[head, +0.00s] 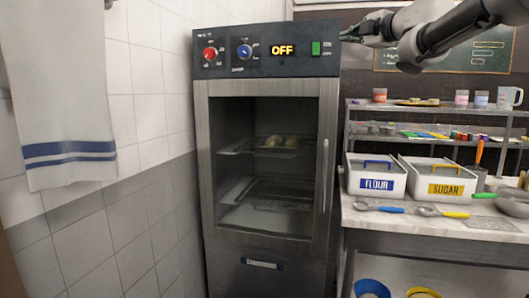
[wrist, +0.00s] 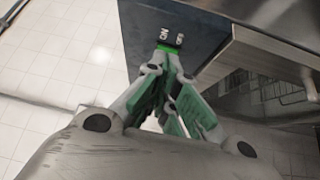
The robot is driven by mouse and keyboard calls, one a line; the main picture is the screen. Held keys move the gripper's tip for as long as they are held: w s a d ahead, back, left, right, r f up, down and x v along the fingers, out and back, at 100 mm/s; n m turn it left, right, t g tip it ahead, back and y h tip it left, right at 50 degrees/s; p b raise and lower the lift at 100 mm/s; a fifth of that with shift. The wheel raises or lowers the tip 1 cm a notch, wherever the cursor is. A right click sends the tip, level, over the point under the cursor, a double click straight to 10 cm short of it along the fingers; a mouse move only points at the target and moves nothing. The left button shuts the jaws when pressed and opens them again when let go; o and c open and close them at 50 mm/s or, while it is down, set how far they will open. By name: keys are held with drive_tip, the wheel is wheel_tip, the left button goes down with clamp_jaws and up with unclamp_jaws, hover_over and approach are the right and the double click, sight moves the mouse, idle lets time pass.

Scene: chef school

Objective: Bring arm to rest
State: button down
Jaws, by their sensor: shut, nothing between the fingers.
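My gripper (head: 350,38) is at the top right of the head view, beside the oven's upper right corner, with my arm reaching in from the right edge. In the wrist view my gripper (wrist: 166,62) is shut and empty. Its fingertips are close to the green switch (wrist: 172,47) on the oven's panel; I cannot tell whether they touch it. The green switch (head: 316,48) also shows in the head view, right of the display (head: 283,50), which reads OFF.
The oven (head: 216,150) has a closed glass door, with pale food (head: 291,142) on its upper rack. At right, a counter (head: 375,222) holds flour (head: 377,184) and sugar (head: 446,189) bins and scoops. A shelf (head: 425,108) stands behind. A towel (head: 60,90) hangs at left.

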drive_tip(key=d+f+m+g+h, duration=0.1)
drive_tip(key=d+f+m+h, duration=0.5)
drive_tip(key=d+f+m, duration=0.25)
drive_tip(key=s+d+f+m+g+h, duration=0.3)
drive_tip(key=s+d+f+m+g, duration=0.3)
drive_tip(key=f, duration=0.5)
drive_tip(key=s+f+m+g, duration=0.5)
drive_tip(key=s+f, duration=0.9)
drive_tip(key=s, duration=0.3)
drive_tip(key=s+a+f+m+y, duration=0.1)
drive_tip(key=s+a+f, duration=0.2)
drive_tip(key=s, duration=0.3)
drive_tip(key=s+a+f+g+y, duration=0.1)
drive_tip(key=s+a+f+y, duration=0.1)
drive_tip(key=s+a+f, duration=0.2)
drive_tip(key=s, duration=0.3)
drive_tip(key=shift+f+m, duration=0.2)
drive_tip(key=shift+m, duration=0.15)
drive_tip(key=shift+d, duration=0.1)
drive_tip(key=c, duration=2.2)
unclamp_jaws()
